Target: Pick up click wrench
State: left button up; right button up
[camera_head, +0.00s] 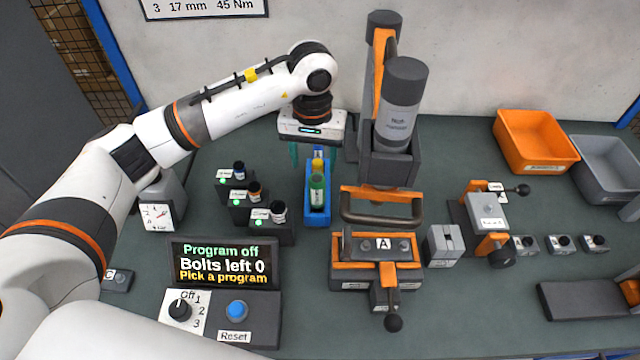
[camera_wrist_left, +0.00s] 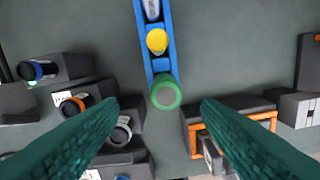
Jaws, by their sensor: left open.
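No tool is clearly readable as the click wrench; I cannot tell which item it is. In the left wrist view, the open fingers (camera_wrist_left: 160,105) frame the green round top (camera_wrist_left: 166,92), with nothing held. Left of the rack, three black holders (camera_head: 272,230) carry dark cylinders with blue, orange and white bands. My right gripper is not in view.
A tall grey and orange press (camera_head: 399,100) stands close right of the rack, with fixture A (camera_head: 377,262) below it. A display (camera_head: 223,264) reads "Program off, Bolts left 0, Pick a program". Orange (camera_head: 536,140) and grey bins stand at far right.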

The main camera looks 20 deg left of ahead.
aim_at(317, 188)
pick_arm(q)
jog(key=f, duration=0.3)
jog(key=shift+s+f+p, duration=0.2)
jog(key=shift+f+p, duration=0.05)
jog(key=shift+p, duration=0.15)
jog(key=shift+w+d+f+p, duration=0.15)
jog(key=shift+f+p, duration=0.2)
jog(key=shift+f, duration=0.25)
jog(key=f, duration=0.1)
jog(key=f+p, duration=0.1)
jog(key=f, duration=0.1)
jog(key=shift+d+f+p, duration=0.2)
jog(key=shift+f+p, duration=0.1)
jog(key=shift+f, duration=0.45)
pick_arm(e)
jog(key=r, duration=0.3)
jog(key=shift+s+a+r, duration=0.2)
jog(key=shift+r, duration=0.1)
pick_arm(q)
jog(key=shift+c, duration=0.2)
jog(key=shift+w, duration=0.1)
jog(key=c, duration=1)
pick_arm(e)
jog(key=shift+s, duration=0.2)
